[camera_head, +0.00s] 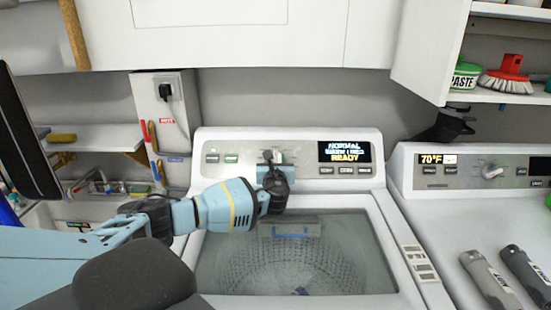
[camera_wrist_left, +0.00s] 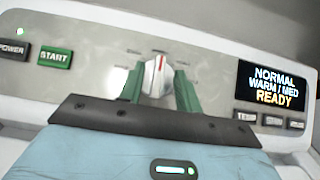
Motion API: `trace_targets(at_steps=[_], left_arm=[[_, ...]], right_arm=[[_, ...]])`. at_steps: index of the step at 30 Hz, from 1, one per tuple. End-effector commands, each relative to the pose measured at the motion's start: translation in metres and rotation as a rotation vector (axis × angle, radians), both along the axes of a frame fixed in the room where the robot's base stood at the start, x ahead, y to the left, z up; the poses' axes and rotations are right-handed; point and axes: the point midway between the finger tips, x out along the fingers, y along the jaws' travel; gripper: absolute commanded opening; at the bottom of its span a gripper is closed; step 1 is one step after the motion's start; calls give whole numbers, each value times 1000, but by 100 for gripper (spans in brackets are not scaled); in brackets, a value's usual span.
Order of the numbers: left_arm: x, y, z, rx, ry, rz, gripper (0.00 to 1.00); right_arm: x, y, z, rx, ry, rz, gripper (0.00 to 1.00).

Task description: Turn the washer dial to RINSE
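The washer (camera_head: 385,240) stands in the middle of the head view, with a control panel along its back. Its dial (camera_wrist_left: 157,77) is a pale knob with a red pointer line, close to upright. The dial also shows above my gripper in the head view (camera_head: 278,155). The display (camera_wrist_left: 271,84) reads NORMAL, WARM / MED, READY. My left gripper (camera_wrist_left: 159,82) is at the panel with its green fingers apart, one on each side of the dial. The fingers are very near the knob; firm contact is not visible. The labels around the dial are too small to read. My right gripper is not in view.
POWER and START (camera_wrist_left: 54,57) buttons lie left of the dial, and several buttons sit under the display. A second machine (camera_head: 420,200) stands at the right with grey-handled tools (camera_head: 490,280) on it. An open cabinet above holds a red brush (camera_head: 508,76).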

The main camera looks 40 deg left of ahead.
Motion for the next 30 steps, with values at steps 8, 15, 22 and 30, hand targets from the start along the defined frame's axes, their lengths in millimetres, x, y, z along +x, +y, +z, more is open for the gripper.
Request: trace_targets(at_steps=[8,15,22,30], left_arm=[[12,11,2,1,-2,1,34],[14,12,1,0,-1,-1,34],[14,12,1,0,-1,-1,19],[14,12,1,0,-1,0,0]], right_arm=[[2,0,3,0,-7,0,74],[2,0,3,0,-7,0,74],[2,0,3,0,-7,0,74],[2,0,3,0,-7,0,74]])
